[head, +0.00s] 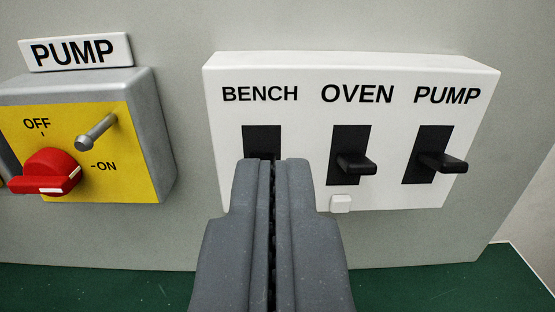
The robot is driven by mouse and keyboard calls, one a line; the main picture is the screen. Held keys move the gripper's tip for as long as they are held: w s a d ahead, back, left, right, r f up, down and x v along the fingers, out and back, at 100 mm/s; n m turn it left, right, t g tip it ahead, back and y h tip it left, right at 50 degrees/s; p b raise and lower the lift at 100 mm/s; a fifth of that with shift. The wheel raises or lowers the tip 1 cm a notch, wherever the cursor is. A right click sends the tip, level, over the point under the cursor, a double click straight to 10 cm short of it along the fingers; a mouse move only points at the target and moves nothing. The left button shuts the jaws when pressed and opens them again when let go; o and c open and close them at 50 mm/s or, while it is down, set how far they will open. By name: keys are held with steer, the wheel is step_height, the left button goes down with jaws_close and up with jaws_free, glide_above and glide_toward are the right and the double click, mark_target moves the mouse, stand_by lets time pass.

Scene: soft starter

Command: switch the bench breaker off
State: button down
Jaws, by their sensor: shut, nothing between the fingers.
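A white breaker box (350,72) is on the grey panel, with three black slots labelled BENCH, OVEN and PUMP. The BENCH breaker (262,138) shows only the upper part of its black slot; its lever is hidden behind my gripper. My gripper (272,168) is shut and empty, its fingertips in front of the lower part of the BENCH slot. I cannot tell whether they touch the lever. The OVEN breaker lever (356,163) and the PUMP breaker lever (443,162) stick out from their slots to the right of my gripper.
At left is a grey and yellow PUMP switch box (120,165) with a red rotary knob (48,172) and a protruding metal pin (97,132). A small white tab (340,204) sits below the OVEN slot. A green surface (110,290) lies below the panel.

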mark_target(263, 78)
steer(key=shift+a, duration=0.3)
steer(key=shift+w, duration=0.15)
steer(key=shift+w+r+p, duration=0.1)
steer(key=shift+w+p, duration=0.4)
steer(key=shift+w, duration=4.15)
steer(key=shift+w, duration=0.15)
steer(key=shift+s+f, duration=0.2)
steer(key=shift+f, duration=0.45)
steer(key=shift+s+f, duration=0.25)
steer(key=shift+f, duration=0.4)
steer(key=shift+s+f, duration=0.2)
steer(key=shift+f, duration=0.45)
